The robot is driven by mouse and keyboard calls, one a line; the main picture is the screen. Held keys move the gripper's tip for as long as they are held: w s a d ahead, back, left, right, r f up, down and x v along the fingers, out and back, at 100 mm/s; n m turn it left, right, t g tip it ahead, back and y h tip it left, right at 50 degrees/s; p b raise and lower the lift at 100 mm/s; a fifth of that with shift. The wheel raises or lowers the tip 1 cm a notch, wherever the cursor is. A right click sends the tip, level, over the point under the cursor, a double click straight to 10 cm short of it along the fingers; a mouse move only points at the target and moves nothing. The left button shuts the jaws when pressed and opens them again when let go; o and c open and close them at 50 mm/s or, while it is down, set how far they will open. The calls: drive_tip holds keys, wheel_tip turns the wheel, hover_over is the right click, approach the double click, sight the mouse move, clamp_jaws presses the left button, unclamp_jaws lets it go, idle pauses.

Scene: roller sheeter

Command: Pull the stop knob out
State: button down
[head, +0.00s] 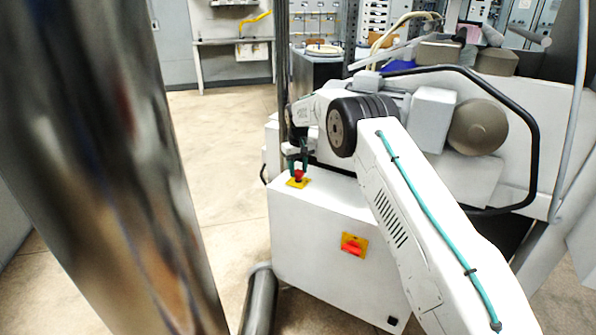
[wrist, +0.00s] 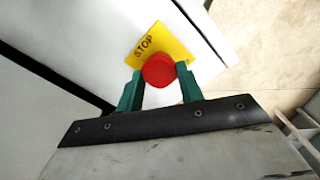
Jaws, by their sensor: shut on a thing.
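The stop knob (wrist: 159,70) is a round red button on a yellow plate marked STOP (wrist: 173,42) in the wrist view. In the head view the red knob (head: 298,175) sits on its yellow plate (head: 297,183) on top of the white machine cabinet (head: 318,232). My gripper (wrist: 158,80) has its two green fingers on either side of the knob, shut on it. In the head view my gripper (head: 298,165) points down onto the knob from above. Whether the knob is pushed in or out, I cannot tell.
A red switch on a yellow plate (head: 353,246) is on the cabinet's front face. A black bar guard (head: 530,125) and the roller machine's body stand to the right. A shiny metal column (head: 120,180) fills the left foreground. Open floor (head: 222,140) lies left of the cabinet.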

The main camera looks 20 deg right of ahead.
sight(298, 172)
drive_tip(key=c, duration=0.9)
unclamp_jaws()
drive_tip(key=shift+r, duration=0.25)
wheel_tip(298, 172, up, 8)
drive_tip(key=shift+f, duration=0.1)
